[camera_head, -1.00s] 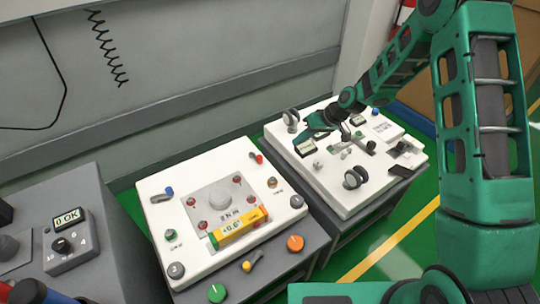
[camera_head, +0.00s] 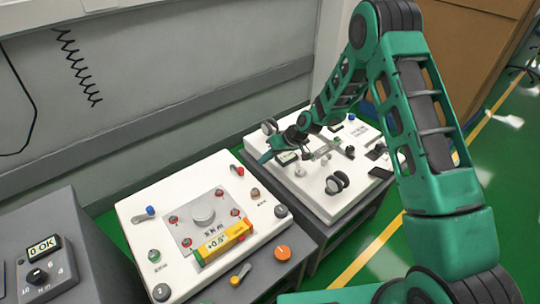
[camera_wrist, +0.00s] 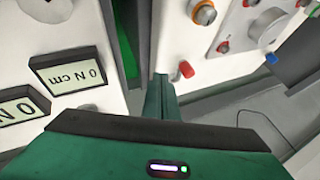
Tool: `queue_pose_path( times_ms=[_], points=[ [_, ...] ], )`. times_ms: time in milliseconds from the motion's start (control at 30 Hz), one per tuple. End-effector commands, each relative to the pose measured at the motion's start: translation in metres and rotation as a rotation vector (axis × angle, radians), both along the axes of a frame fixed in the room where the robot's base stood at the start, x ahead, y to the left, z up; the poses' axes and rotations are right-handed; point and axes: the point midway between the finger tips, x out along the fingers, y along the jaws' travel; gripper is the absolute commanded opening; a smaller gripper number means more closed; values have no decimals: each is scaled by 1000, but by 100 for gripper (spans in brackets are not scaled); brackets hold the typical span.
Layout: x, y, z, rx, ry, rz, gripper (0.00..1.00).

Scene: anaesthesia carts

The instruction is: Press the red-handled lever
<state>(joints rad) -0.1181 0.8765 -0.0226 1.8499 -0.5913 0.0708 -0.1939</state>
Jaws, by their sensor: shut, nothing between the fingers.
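The red-handled lever (camera_head: 238,170) sits at the upper right corner of the white middle panel (camera_head: 130,207). Its red handle also shows in the wrist view (camera_wrist: 187,69), just right of my fingertips. My gripper (camera_head: 263,160) is shut and empty. In the head view it reaches over the left edge of the right-hand panel, a little right of the lever. I see no clear contact with the lever.
A blue-handled lever (camera_head: 150,211) is on the middle panel's left side. The right-hand panel (camera_head: 318,197) carries dark wheels and small displays. A grey wall stands behind.

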Motion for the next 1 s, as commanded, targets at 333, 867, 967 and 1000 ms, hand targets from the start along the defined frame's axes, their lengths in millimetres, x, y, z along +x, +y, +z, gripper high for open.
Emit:
queue_pose_path(
  times_ms=[333, 867, 967, 1000],
  points=[
    [-1, 42, -28, 0, 0, 2, 0],
    [-6, 57, -28, -1, 0, -1, 0],
    [-6, 57, -28, -1, 0, -4, 0],
    [-6, 56, -27, 0, 0, -7, 0]
  ],
)
